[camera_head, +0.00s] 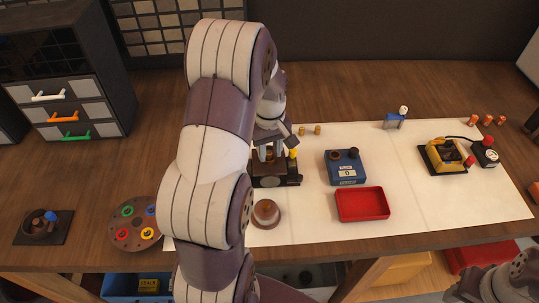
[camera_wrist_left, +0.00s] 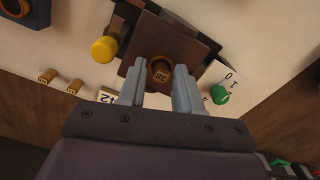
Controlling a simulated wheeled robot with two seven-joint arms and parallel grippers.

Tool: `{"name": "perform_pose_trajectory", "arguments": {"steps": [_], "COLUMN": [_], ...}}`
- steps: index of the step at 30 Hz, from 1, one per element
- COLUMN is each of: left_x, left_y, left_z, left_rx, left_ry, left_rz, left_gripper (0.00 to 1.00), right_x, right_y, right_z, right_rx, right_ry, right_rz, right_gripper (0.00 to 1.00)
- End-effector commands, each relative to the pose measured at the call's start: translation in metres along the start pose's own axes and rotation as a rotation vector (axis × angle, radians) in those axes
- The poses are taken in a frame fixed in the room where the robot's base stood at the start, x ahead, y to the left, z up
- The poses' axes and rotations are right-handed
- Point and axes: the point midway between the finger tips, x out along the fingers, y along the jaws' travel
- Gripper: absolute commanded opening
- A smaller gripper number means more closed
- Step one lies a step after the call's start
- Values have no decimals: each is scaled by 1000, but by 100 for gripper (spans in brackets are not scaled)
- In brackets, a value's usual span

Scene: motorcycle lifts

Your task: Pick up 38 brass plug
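The brass plug marked 38 (camera_wrist_left: 161,74) sits upright in a round brown socket on a dark fixture (camera_wrist_left: 178,42) in the left wrist view. The fixture (camera_head: 290,181) stands on the white mat in the head view. My left gripper (camera_head: 268,150) is over it, pointing down. In the left wrist view its two fingers (camera_wrist_left: 158,88) are apart, one on each side of the plug's near edge; I cannot tell whether they touch it. My right arm shows only in part at the lower right of the head view; its fingers are not clear.
Two small brass plugs (camera_head: 310,130) stand behind the fixture. A blue box with a display (camera_head: 346,173), a red tray (camera_head: 362,204) and a round brown dish (camera_head: 266,213) are close by. A yellow device (camera_head: 446,155) stands farther right.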

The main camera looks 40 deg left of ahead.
Motion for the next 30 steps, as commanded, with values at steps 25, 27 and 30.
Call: {"name": "perform_pose_trajectory", "arguments": {"steps": [25,27,30], "left_x": [-51,-61,-76], "left_y": [2,3,5], "left_z": [19,35,60], "left_rx": [4,5,6], "left_ry": [3,4,4], "left_rz": [2,3,4], "left_gripper": [0,0,0], "right_x": [14,17,20], "right_y": [0,0,0], "right_z": [2,2,2], "right_rx": [0,0,0], "right_ry": [0,0,0], "right_rz": [0,0,0], "right_gripper": [43,43,43]}}
